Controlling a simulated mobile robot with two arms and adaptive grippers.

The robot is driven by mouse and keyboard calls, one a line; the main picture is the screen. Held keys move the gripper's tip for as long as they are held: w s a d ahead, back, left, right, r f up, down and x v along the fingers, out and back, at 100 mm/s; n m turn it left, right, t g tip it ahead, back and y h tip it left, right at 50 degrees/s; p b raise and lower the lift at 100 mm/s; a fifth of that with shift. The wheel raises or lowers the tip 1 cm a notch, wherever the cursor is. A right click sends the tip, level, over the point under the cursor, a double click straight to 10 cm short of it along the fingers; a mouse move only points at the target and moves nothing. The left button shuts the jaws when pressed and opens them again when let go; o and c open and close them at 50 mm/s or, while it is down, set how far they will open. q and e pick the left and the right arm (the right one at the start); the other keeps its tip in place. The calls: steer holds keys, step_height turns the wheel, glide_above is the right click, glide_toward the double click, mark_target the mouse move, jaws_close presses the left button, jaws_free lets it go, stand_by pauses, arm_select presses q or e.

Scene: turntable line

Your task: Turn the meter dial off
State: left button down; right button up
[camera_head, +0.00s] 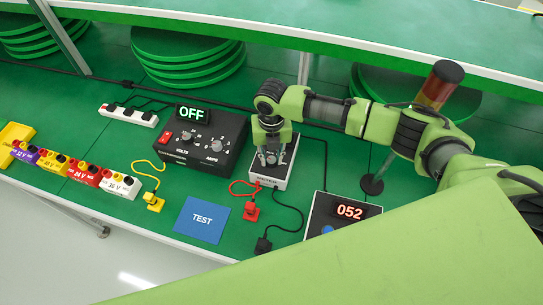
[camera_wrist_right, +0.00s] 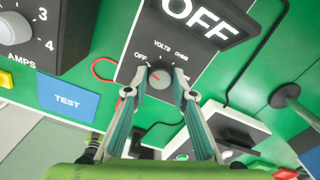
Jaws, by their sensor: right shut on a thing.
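The dial's red pointer line is turned toward the OFF label. My right gripper (camera_head: 269,160) reaches down over the meter and hides much of it in the head view. In the right wrist view its two fingers (camera_wrist_right: 160,86) stand on either side of the dial, shut on it. My left gripper is not in view.
A black power supply (camera_head: 203,142) showing OFF stands left of the meter. A blue TEST card (camera_head: 202,220), a red plug (camera_head: 251,211) and a box reading 052 (camera_head: 319,218) lie nearer the front. Coloured battery blocks (camera_head: 84,172) line the left edge. A shelf (camera_head: 330,50) runs along the back.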

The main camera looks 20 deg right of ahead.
mark_target(271, 160)
steer(key=shift+s+f, duration=0.1)
steer(key=shift+s, duration=0.05)
steer(key=o, duration=1.1)
steer(key=shift+r, duration=0.5)
step_height(271, 160, up, 11)
